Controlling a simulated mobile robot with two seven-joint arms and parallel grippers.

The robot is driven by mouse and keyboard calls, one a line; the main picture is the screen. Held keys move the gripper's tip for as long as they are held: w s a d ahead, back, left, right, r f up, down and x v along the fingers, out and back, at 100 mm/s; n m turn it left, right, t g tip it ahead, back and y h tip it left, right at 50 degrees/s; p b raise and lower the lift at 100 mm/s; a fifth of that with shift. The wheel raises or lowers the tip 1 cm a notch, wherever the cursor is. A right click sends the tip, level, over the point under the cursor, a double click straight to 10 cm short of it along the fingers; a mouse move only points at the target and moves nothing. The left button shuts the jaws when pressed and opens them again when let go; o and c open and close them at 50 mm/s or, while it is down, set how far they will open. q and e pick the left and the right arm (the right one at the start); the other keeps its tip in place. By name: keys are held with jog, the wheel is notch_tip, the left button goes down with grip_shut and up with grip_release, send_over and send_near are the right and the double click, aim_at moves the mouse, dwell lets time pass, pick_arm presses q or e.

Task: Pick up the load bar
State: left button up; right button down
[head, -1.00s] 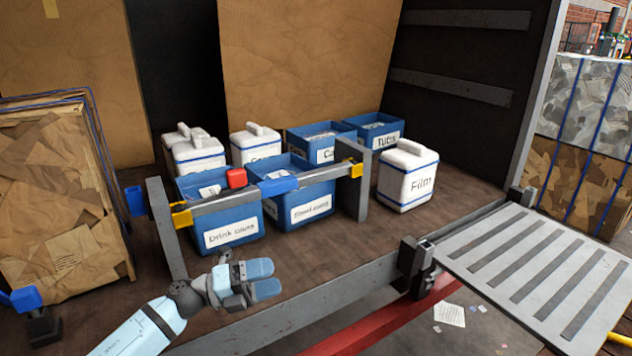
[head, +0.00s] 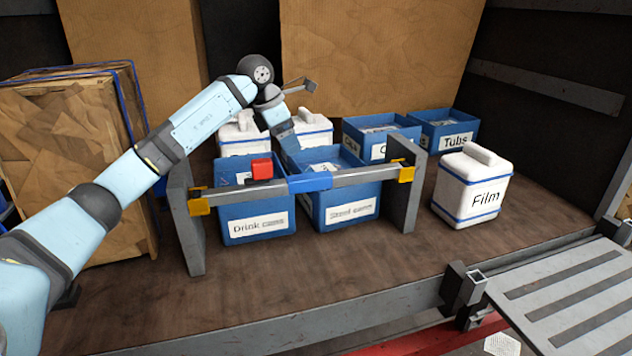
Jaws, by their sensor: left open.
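The load bar (head: 351,177) is a grey bar with a blue sleeve at its middle and a red block on top left of centre. It lies level across two grey upright panels, its ends in yellow brackets (head: 199,204). My left arm reaches over from the left. My left gripper (head: 288,143) points down above and behind the bar's blue sleeve, over the blue bins. It is open and looks empty; its fingers overlap in this view, so the exact gap to the bar cannot be told. My right gripper is out of view.
Blue bins labelled Drink cans (head: 258,236) and another (head: 349,221) stand behind the bar. White lidded boxes (head: 316,131) and more blue bins (head: 455,131) are further back. A white Film box (head: 471,187) stands right. Bare brown floor lies in front.

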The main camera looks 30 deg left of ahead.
pick_arm(q)
send_over(306, 176)
jog(key=s+a, duration=0.1)
jog(key=s, duration=0.1)
jog(key=f, duration=0.5)
jog(key=shift+w+a+p, duration=0.15)
jog(key=shift+w+p, duration=0.05)
jog(key=shift+p, duration=0.1)
jog(key=shift+w+f+p, duration=0.15)
jog(key=shift+f+p, duration=0.25)
jog(key=shift+f, duration=0.35)
jog(key=p+x, duration=0.1)
jog(key=x, duration=0.3)
grip_shut()
jog(key=shift+r, duration=0.1)
